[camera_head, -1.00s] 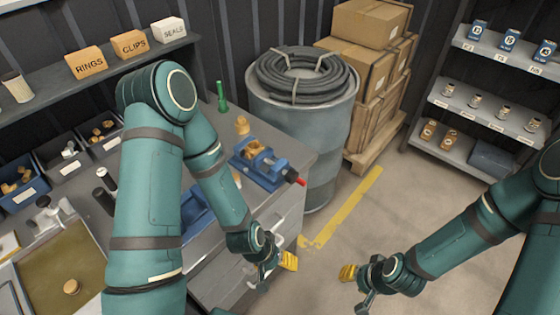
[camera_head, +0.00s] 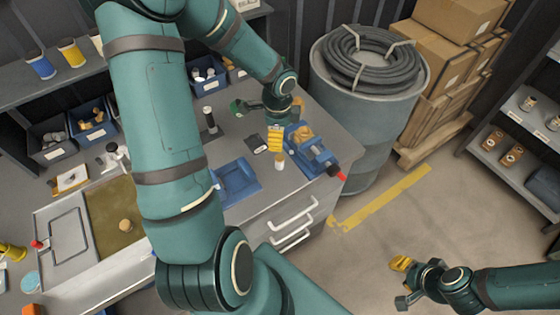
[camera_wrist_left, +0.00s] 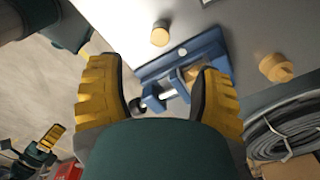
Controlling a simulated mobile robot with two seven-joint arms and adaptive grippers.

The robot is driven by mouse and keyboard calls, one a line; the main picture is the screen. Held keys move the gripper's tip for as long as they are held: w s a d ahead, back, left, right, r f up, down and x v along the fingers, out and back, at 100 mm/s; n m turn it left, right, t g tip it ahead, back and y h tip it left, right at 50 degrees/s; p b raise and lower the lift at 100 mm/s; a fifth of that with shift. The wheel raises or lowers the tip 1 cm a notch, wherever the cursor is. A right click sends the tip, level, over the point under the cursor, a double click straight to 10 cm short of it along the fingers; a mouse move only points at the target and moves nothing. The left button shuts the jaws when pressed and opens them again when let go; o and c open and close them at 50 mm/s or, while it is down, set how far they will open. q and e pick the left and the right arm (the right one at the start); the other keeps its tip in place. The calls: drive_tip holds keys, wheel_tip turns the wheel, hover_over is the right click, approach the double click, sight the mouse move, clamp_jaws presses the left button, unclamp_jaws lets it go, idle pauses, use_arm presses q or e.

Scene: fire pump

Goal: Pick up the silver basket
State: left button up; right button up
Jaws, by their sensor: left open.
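I cannot make out a clear silver basket. A silver tray-like surface (camera_head: 50,222) with a thin dark rectangular outline lies on the bench at the left of the head view; whether it is the basket I cannot tell. My left gripper (camera_head: 286,121) is over the bench beside the blue vise (camera_head: 314,158). In the left wrist view its yellow fingers (camera_wrist_left: 158,88) are apart and nothing is held, with the vise (camera_wrist_left: 205,55) beyond them. My right gripper (camera_head: 402,280) is over the floor at the lower right, its jaw opening unclear.
A blue tray (camera_head: 236,182) lies on the bench, partly behind my left arm. A small pale cylinder (camera_head: 280,163) stands near the vise. Parts bins (camera_head: 92,124) line the back. A drum (camera_head: 365,120) with coiled hose stands right of the bench. The floor at right is clear.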

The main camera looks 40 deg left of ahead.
sight(279, 158)
use_arm(q)
wheel_tip(279, 158, down, 14)
drive_tip(key=shift+w+d+r+b, duration=0.1)
drive_tip(key=shift+w+r+b, duration=0.1)
drive_tip(key=shift+b, duration=0.95)
drive_tip(key=shift+s, duration=0.1)
drive_tip(key=c, duration=1.1)
